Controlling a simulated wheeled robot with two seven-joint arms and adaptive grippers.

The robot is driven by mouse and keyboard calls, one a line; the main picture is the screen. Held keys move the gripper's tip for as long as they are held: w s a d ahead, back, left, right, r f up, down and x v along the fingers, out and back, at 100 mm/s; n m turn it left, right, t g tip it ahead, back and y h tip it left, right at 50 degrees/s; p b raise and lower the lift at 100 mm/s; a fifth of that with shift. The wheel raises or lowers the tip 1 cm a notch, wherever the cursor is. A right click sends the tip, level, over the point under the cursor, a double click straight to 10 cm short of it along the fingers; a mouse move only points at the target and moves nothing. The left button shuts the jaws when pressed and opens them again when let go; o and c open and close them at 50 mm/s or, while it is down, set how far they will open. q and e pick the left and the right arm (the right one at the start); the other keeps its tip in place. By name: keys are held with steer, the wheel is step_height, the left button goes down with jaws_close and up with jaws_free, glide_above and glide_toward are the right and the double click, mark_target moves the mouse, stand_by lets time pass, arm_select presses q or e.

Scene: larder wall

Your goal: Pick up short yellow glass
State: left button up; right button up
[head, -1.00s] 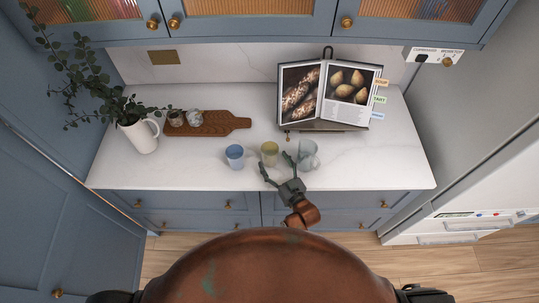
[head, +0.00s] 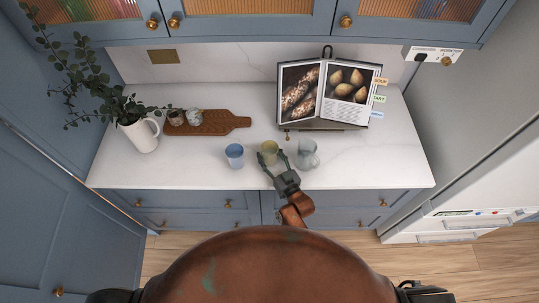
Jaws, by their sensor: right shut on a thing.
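The short yellow glass (head: 269,148) stands on the white counter near its front edge, between a blue glass (head: 234,155) and a grey-white glass (head: 307,154). My right gripper (head: 270,160) reaches in from the front and has its fingers around the yellow glass, shut on it. The fingers hide part of the glass's lower side. The glass looks upright and seems to be at counter level. My left gripper does not show in the head view.
An open cookbook on a stand (head: 326,95) is behind the glasses. A wooden board (head: 205,123) with two small pots and a white pitcher (head: 140,135) with leafy stems are at left. The counter (head: 190,172) is clear left of the blue glass.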

steer(key=c, duration=0.6)
steer(key=shift+c, duration=0.2)
steer(key=shift+r, duration=0.2)
